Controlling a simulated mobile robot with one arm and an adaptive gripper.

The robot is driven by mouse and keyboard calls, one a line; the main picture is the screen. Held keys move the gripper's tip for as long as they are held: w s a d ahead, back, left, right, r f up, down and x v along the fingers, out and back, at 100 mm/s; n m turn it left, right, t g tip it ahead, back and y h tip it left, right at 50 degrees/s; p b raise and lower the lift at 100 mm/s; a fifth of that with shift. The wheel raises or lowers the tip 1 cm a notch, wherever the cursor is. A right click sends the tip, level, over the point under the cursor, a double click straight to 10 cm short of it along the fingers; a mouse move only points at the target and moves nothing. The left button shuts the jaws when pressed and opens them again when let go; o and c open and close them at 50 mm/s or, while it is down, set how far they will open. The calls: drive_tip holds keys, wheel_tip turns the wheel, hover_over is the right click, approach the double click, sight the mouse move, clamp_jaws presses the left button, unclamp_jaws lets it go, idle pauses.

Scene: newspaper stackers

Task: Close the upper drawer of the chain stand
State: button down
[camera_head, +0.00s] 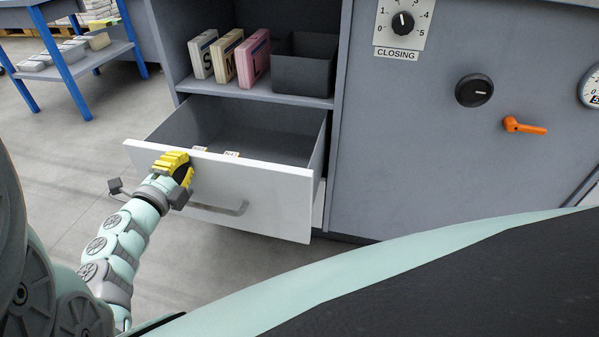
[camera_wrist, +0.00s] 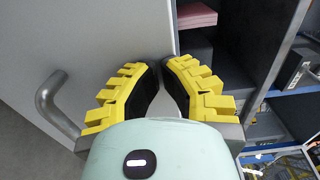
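The upper drawer (camera_head: 265,195) of the grey stand is pulled well out, with its white front facing me. My gripper (camera_head: 178,165) is at the upper left part of the drawer front, away from the handle. In the wrist view, my gripper's yellow-and-black fingers (camera_wrist: 161,64) are nearly together at the tips, against or just before the pale front, with nothing seen between them.
Above the drawer, a shelf holds several lettered blocks (camera_head: 228,58) and a dark bin (camera_head: 305,66). To the right is a grey panel with a closing dial (camera_head: 403,23), a black knob (camera_head: 474,90) and an orange lever (camera_head: 524,126). A blue-legged table (camera_head: 62,62) stands back left.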

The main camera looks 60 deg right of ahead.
drive_tip(key=b+x, duration=0.5)
drive_tip(key=x, duration=1.4)
drive_tip(key=shift+s+a, duration=0.1)
drive_tip(key=shift+a, duration=0.05)
